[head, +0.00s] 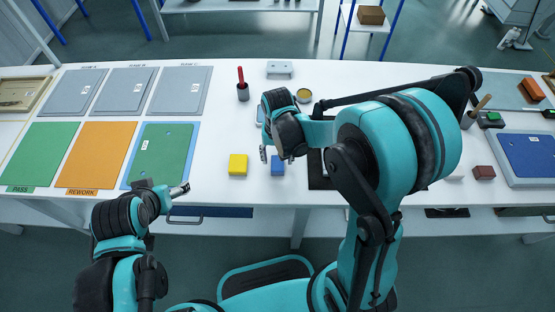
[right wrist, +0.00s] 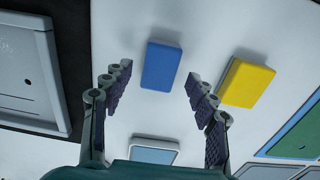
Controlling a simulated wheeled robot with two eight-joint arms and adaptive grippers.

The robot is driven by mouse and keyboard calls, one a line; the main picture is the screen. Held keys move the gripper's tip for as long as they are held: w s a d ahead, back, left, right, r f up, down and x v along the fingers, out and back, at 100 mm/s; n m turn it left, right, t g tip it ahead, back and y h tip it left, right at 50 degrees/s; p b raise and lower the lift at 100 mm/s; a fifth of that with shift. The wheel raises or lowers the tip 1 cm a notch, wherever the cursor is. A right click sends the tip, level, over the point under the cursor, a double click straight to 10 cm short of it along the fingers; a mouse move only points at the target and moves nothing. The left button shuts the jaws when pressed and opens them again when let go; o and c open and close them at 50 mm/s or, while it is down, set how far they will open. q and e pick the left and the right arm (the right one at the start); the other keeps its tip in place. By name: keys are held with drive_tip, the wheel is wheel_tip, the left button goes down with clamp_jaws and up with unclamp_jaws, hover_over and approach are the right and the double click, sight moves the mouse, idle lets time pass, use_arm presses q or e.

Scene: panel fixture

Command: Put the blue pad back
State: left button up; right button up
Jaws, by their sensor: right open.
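The blue pad (head: 277,169) is a small block lying flat on the white table, right of a yellow pad (head: 238,165). In the right wrist view the blue pad (right wrist: 161,66) shows ahead of and between the fingertips, with the yellow pad (right wrist: 247,84) beyond the right finger. My right gripper (head: 273,155) is open and empty just above and behind the blue pad; its fingers also show spread in the right wrist view (right wrist: 158,78). My left gripper (head: 180,190) is near the front edge by the green panel, and its jaw opening is unclear.
A black-framed fixture (head: 315,180) is partly hidden by my right arm. A green panel on blue (head: 162,155), an orange mat (head: 100,153) and a green mat (head: 42,152) lie left. A red-handled tool in a cup (head: 242,88) stands behind. A blue panel in a tray (head: 530,155) is far right.

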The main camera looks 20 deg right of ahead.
sight(278, 163)
wheel_tip(278, 163, up, 9)
drive_tip(key=p, duration=0.3)
drive_tip(key=s+d+r+n+t, duration=0.3)
drive_tip(key=s+r+t, duration=0.4)
drive_tip(key=s, duration=0.3)
drive_tip(key=shift+s+d+r, duration=0.15)
drive_tip(key=shift+d+r, duration=0.35)
drive_tip(key=shift+d, duration=0.35)
